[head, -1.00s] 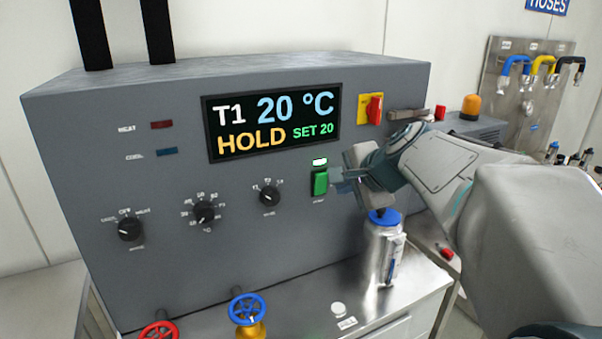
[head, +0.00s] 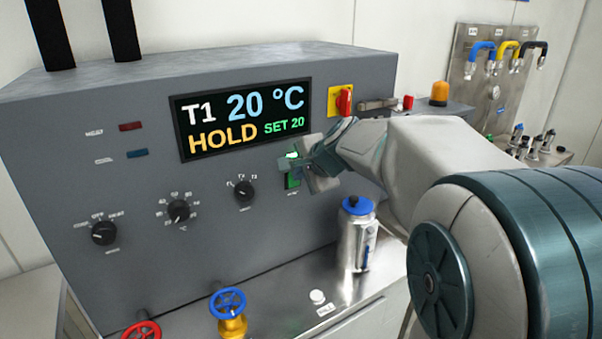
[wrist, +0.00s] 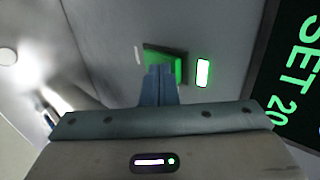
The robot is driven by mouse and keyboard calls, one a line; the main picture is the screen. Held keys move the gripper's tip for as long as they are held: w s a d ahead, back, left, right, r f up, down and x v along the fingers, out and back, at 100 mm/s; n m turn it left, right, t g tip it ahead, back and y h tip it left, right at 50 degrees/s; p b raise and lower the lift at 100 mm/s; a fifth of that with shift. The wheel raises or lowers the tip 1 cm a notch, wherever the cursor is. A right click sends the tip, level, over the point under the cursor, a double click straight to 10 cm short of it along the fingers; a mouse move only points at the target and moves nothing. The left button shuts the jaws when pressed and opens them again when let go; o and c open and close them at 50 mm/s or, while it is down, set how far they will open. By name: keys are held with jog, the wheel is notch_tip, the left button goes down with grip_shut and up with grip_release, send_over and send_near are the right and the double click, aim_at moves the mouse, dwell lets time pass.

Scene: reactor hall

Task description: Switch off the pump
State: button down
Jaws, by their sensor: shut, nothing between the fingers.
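The green pump switch (head: 292,181) is on the grey front panel, below the right end of the display. My gripper (head: 286,163) is shut and empty, its fingertips in front of the switch's upper part. The switch is partly covered in the head view. In the wrist view the shut fingers (wrist: 158,84) overlap the green switch (wrist: 180,70); I cannot tell whether they touch it. The small indicator beside it (wrist: 203,72) is lit whitish; it also shows lit in the head view (head: 291,154). The switch's label is too small to read.
The display (head: 243,118) reads T1 20 °C, HOLD, SET 20. A red-and-yellow switch (head: 342,101) sits above my gripper. A metal bottle with a blue cap (head: 357,240) stands below my arm. Knobs and a blue valve wheel (head: 228,303) lie to the left.

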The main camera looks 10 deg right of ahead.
jog(key=shift+w+a+r, duration=0.1)
jog(key=shift+w, duration=0.15)
jog(key=shift+r, duration=0.15)
jog(key=shift+r+p, duration=0.7)
jog(key=b+v, duration=0.2)
jog(key=v, duration=1.1)
jog(key=shift+r, duration=0.2)
